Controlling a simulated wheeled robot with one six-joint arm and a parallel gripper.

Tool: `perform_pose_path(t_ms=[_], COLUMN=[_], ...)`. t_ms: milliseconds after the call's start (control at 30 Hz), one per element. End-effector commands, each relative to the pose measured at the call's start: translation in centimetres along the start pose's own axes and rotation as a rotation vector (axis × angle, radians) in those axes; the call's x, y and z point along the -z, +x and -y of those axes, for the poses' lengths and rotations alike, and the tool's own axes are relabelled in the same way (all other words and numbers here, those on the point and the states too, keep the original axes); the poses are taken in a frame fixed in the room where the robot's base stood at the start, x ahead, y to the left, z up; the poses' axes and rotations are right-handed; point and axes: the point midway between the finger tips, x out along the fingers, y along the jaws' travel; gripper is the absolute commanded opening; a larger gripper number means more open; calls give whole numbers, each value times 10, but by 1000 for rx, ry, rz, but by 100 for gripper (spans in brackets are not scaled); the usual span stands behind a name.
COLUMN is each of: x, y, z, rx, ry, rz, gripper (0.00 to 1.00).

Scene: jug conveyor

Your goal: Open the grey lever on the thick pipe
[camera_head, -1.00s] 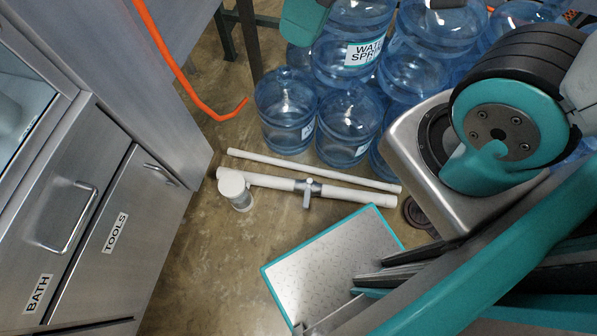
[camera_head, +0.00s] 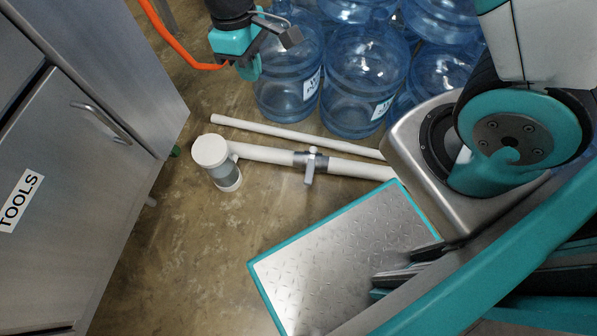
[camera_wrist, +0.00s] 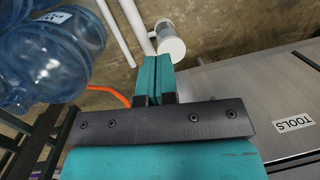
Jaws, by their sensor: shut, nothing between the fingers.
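The thick pipe (camera_head: 265,154) is white and lies low over the floor in the head view, with a white capped cylinder (camera_head: 210,151) at its left end. The grey lever (camera_head: 309,172) sits on a grey collar partway along it and points across the pipe. My gripper (camera_head: 248,70) is at the top of the head view, above and to the left of the lever and apart from it. In the wrist view its teal fingers (camera_wrist: 153,75) are together and empty. Part of the thick pipe (camera_wrist: 140,27) and the capped cylinder (camera_wrist: 168,38) show beyond the fingertips; the lever does not show there.
A thinner white pipe (camera_head: 290,133) runs alongside the thick one. Several blue water jugs (camera_head: 361,80) stand behind. A steel cabinet (camera_head: 70,170) labelled TOOLS is at left, and an orange hose (camera_head: 170,40) hangs at top. Bare floor (camera_head: 205,235) lies in front.

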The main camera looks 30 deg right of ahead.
Motion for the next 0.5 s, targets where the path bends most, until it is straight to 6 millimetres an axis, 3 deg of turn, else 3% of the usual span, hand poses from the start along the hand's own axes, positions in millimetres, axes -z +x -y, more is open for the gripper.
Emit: perform_pose_path(t_ms=[33,200,400,500], x=[10,29,40,41], y=[54,169,284,321], z=[-8,-27,-46,-51], rx=[-11,-60,-115,-135], ry=[-10,-46,-91,-107], rz=[29,110,194,223], gripper=[0,0,0,0])
